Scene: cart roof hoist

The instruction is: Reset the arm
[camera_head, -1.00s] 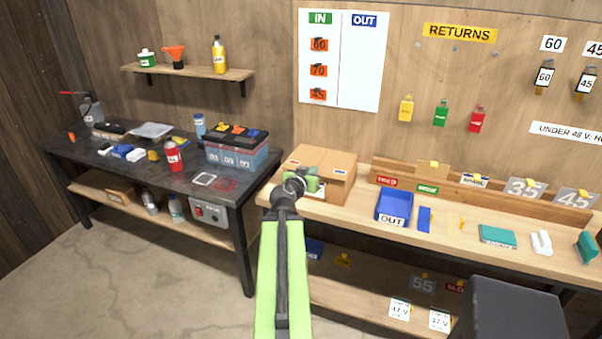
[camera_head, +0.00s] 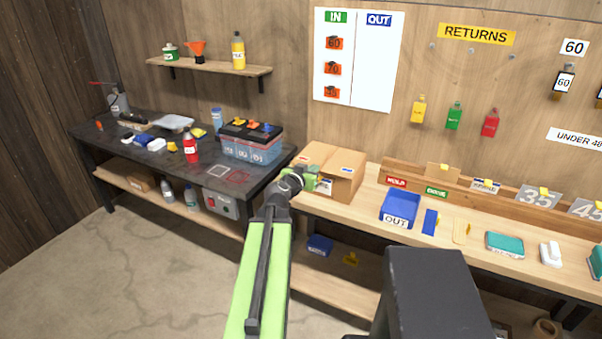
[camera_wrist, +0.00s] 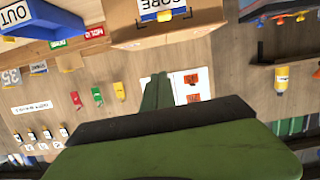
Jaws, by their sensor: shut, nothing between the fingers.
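My arm, with its green link, reaches forward from the bottom of the head view. Its gripper (camera_head: 310,178) appears in front of the left side of a cardboard box on the wooden bench. In the wrist view, the green fingers of my gripper (camera_wrist: 157,92) are shut together with nothing between them. The picture there is upside down, with the wall and its white IN/OUT board (camera_wrist: 190,86) behind the fingers. The cardboard box (camera_wrist: 170,25) shows at the top of that view. Whether the gripper touches the box cannot be told.
A wooden bench (camera_head: 468,250) carries a blue OUT bin (camera_head: 400,209) and several small items. A dark bench (camera_head: 120,137) at left holds a battery (camera_head: 252,142) and a red bottle (camera_head: 190,146). A shelf (camera_head: 208,67) hangs above. Floor (camera_head: 130,265) is clear at lower left.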

